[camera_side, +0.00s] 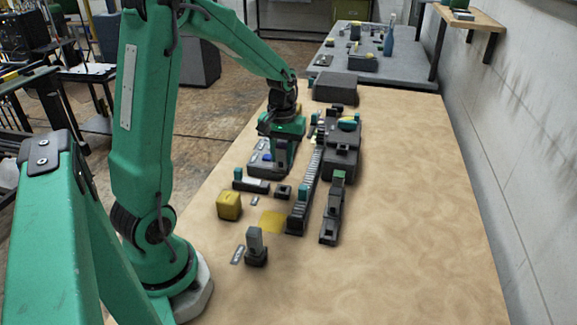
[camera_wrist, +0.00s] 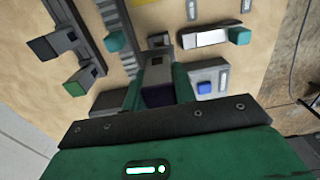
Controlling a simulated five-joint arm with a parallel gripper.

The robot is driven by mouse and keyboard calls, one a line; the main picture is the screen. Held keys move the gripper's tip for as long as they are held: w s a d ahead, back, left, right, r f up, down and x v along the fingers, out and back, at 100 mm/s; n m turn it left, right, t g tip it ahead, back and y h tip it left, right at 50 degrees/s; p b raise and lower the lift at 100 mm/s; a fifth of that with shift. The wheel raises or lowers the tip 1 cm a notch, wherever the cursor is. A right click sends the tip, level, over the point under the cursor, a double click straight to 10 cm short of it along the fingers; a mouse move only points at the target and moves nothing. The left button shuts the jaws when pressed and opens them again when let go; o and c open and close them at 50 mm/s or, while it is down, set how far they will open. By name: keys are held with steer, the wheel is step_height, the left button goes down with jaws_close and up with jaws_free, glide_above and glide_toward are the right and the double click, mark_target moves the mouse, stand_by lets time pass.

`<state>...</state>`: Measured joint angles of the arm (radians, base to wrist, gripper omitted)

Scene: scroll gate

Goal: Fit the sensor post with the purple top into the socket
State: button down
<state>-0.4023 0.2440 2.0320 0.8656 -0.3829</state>
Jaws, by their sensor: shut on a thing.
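My gripper (camera_wrist: 158,84) is shut on the sensor post, with its green fingers on either side of it. The post's dark purple top (camera_wrist: 157,97) faces the wrist camera, with a grey part beyond it. I cannot tell whether the post touches anything below.
A ribbed rail (camera_side: 305,190) and a dark bar with a green-topped block (camera_side: 333,210) stand to the right. A teal-ended bar (camera_side: 251,185), yellow block (camera_side: 229,206) and grey post on a dark base (camera_side: 256,246) stand nearer. The table's right side is clear.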

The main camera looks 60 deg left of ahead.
mark_target(282, 175)
steer(key=shift+f, duration=2)
steer(key=shift+f, duration=1.45)
stand_by(1.3)
steer(key=c, duration=0.6)
jaws_free()
steer(key=shift+r, duration=0.15)
steer(key=shift+r, duration=3.4)
